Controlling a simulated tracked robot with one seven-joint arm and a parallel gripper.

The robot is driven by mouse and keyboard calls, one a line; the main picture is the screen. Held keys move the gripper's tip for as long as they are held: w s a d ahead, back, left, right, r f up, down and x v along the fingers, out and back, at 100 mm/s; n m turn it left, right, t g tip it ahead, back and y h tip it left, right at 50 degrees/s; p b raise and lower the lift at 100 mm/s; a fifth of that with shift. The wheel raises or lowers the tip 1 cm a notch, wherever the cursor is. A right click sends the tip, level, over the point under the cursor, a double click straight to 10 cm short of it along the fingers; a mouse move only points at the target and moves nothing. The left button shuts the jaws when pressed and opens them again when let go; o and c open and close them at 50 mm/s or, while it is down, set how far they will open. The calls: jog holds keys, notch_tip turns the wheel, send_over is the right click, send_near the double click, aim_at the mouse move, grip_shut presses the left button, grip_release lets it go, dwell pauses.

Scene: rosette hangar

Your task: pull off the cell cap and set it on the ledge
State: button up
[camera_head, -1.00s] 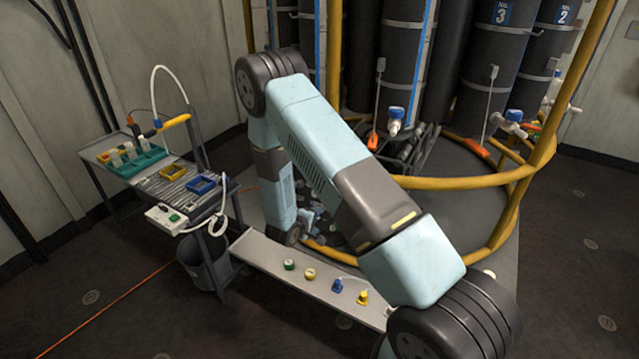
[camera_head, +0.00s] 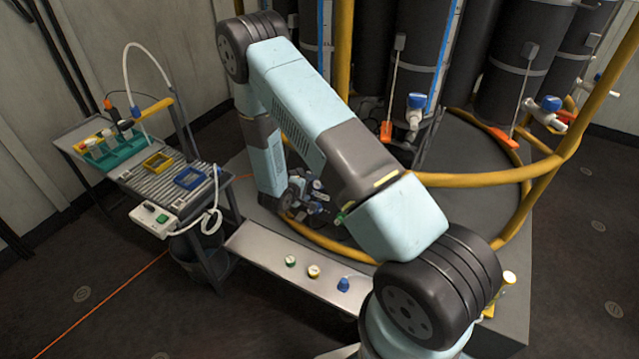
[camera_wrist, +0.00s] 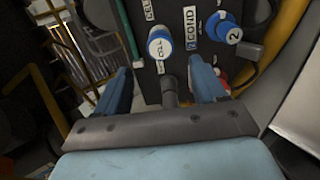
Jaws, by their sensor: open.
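In the wrist view my gripper (camera_wrist: 163,80) is open, its two blue fingers apart with nothing held between them. Just beyond the fingertips is a dark panel with a round white cap with a blue rim (camera_wrist: 159,46); its small lettering is hard to read, so I cannot be sure it is the cell cap. A grey stub (camera_wrist: 170,92) shows below it, between the fingers. A blue cap marked 2 (camera_wrist: 224,28) is to the right, beside a COND label (camera_wrist: 190,26). In the head view the pale metal ledge (camera_head: 265,247) lies low in front of the platform.
On the ledge stand a green-and-white cap (camera_head: 290,261), a yellow-and-white one (camera_head: 314,271) and a blue one (camera_head: 343,284). The ledge's left end is bare. A tool cart (camera_head: 140,180) stands left. Yellow rails (camera_head: 470,180) curve around the dark cylinders.

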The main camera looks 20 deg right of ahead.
aim_at(317, 185)
jog(key=shift+x, duration=4.3)
grip_shut()
jog(key=shift+a, duration=0.1)
jog(key=shift+v, duration=2.95)
